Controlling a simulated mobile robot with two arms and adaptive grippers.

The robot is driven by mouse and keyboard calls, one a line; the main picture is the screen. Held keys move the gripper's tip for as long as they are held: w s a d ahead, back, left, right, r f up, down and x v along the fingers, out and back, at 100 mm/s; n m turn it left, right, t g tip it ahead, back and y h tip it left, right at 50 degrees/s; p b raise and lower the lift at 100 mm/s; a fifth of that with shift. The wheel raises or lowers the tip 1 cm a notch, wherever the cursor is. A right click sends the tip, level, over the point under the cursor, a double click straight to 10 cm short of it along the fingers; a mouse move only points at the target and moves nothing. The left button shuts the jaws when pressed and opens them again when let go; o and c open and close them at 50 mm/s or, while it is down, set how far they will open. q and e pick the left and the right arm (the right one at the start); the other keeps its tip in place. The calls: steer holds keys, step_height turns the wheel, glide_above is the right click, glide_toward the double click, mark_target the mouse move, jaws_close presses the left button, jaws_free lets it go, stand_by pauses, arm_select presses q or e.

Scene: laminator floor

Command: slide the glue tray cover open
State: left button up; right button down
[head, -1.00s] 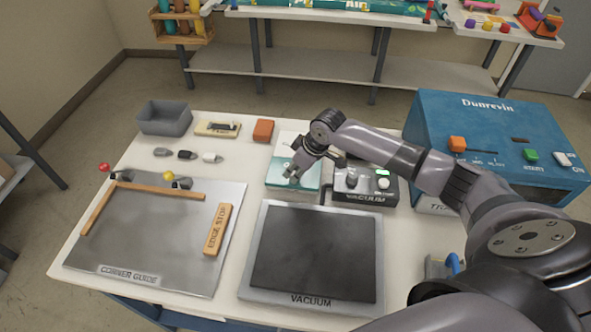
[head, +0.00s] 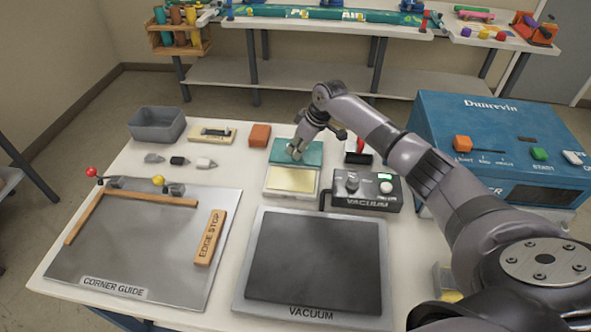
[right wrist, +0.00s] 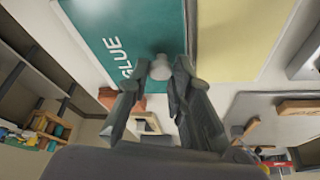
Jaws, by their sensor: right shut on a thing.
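The teal glue tray cover (head: 314,153) lies at the back of the glue tray (head: 266,192), leaving a yellow glue surface (head: 291,179) bare in front. In the right wrist view the cover (right wrist: 120,28) reads "GLUE" and has a small pale knob (right wrist: 160,67). My right gripper (head: 295,153) is over the cover. In the right wrist view its fingers (right wrist: 160,77) sit on both sides of the knob, shut on it. My left gripper is not in view.
A vacuum control box (head: 365,193) stands right of the tray, with a dark vacuum plate (head: 312,258) in front. An orange block (head: 260,135) sits left of the cover. The corner guide board (head: 150,245) is at left, a blue laminator (head: 490,125) at right.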

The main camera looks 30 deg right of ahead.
steer(key=shift+w+d, duration=0.4)
steer(key=shift+w, duration=0.15)
steer(key=c, duration=1.4)
jaws_free()
steer(key=v, duration=1.2)
